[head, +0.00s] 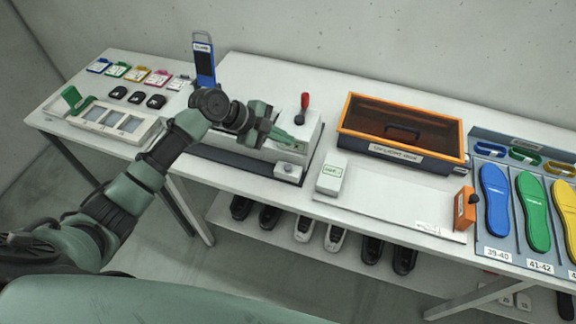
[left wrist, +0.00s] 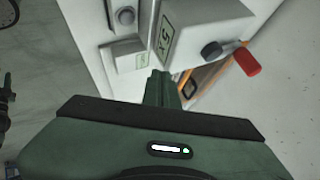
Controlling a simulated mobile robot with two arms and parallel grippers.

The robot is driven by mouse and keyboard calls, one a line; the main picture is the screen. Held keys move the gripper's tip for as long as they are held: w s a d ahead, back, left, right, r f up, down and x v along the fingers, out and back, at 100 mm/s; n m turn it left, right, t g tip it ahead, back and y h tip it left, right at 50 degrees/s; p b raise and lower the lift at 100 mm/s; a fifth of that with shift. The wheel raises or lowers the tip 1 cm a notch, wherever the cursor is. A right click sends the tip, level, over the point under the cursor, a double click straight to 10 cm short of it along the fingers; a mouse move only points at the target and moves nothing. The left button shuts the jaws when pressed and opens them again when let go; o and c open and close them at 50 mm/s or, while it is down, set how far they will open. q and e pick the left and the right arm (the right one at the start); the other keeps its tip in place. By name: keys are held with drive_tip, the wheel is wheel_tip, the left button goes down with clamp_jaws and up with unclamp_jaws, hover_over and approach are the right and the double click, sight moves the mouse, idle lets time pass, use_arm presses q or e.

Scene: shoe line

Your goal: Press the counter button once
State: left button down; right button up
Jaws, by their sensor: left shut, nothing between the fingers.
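A small white box with a green display (head: 331,174), which looks like the counter, stands on the table right of the press machine. It also shows in the left wrist view (left wrist: 122,55); I cannot clearly make out a button on it. Another small box with a round grey button (head: 289,170) sits at the machine's front, and it shows at the top of the left wrist view (left wrist: 125,15). My left gripper (head: 300,146) is shut and empty, in front of the white machine body and left of the counter. Its closed fingers (left wrist: 160,76) point toward the machine and counter. My right gripper is not in view.
The white machine (head: 308,128) has a red-knobbed lever (head: 304,103). An orange-rimmed dark box (head: 345,128) stands behind the counter. Shoes stand on a lower shelf (head: 225,212).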

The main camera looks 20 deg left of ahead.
use_arm(q)
drive_tip(key=b, duration=0.5)
hover_over(285, 168)
wheel_tip(285, 168, down, 8)
drive_tip(key=shift+w+r, duration=0.1)
drive_tip(key=shift+f+b, duration=0.5)
drive_tip(key=shift+f, duration=0.05)
idle(1.3)
drive_tip(key=shift+a+f+b, duration=0.1)
drive_tip(key=shift+f+b, duration=0.25)
drive_tip(key=shift+b, duration=0.15)
drive_tip(key=shift+f+b, duration=0.6)
idle(0.5)
drive_tip(key=shift+r, duration=0.1)
drive_tip(key=shift+r+p, duration=0.6)
drive_tip(key=shift+r, duration=0.3)
